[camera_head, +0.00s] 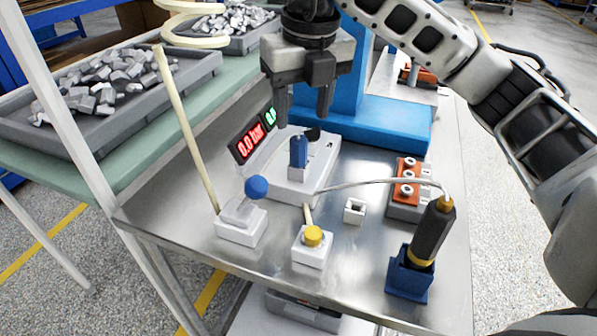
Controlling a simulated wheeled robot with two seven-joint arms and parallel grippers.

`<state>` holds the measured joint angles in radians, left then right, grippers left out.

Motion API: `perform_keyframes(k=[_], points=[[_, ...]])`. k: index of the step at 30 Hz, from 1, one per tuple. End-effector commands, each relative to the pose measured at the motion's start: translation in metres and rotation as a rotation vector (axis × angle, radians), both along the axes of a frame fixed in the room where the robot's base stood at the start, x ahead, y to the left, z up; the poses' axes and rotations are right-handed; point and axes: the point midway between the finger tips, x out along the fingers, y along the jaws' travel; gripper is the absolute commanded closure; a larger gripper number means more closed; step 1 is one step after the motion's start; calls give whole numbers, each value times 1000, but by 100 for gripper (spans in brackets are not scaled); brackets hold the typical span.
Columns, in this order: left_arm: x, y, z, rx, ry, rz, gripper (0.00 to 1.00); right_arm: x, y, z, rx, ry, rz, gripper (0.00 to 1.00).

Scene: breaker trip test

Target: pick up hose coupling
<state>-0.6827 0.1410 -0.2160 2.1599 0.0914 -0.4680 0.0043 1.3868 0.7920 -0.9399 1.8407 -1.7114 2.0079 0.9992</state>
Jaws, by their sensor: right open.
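The hose coupling looks to be the dark cylinder with brass-coloured bands (433,232). It stands slightly tilted in a blue holder (409,276) at the right front of the metal table. A thin pale hose (375,183) runs from its top leftward to the white gauge unit (293,183). My right gripper (304,112) is open and empty, its fingers pointing down above the gauge unit's upright blue part (298,151). It is apart from the coupling, farther back and to its left. My left gripper is not in view.
A blue-knobbed lever (256,188), a yellow button box (313,238) and a small white socket (354,210) stand in front. An orange-grey block (408,182) is behind the coupling. A red display (250,142) reads 0.0 bar. A blue stand (385,122) stands behind.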

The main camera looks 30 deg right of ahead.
Motion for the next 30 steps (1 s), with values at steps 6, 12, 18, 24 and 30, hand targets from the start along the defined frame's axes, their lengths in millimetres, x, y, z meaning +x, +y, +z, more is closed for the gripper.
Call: perform_keyframes(k=[6, 12, 18, 24, 30], points=[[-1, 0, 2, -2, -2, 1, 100, 3, 0, -22, -1, 0, 0, 49], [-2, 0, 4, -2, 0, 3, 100, 6, 0, -42, -2, 4, -1, 49], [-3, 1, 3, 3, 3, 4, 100, 10, 1, -69, 0, 1, 0, 49], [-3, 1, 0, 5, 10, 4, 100, 11, 1, -74, 0, -2, 0, 49], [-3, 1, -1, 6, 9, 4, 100, 11, 1, -74, 0, -1, 0, 77]])
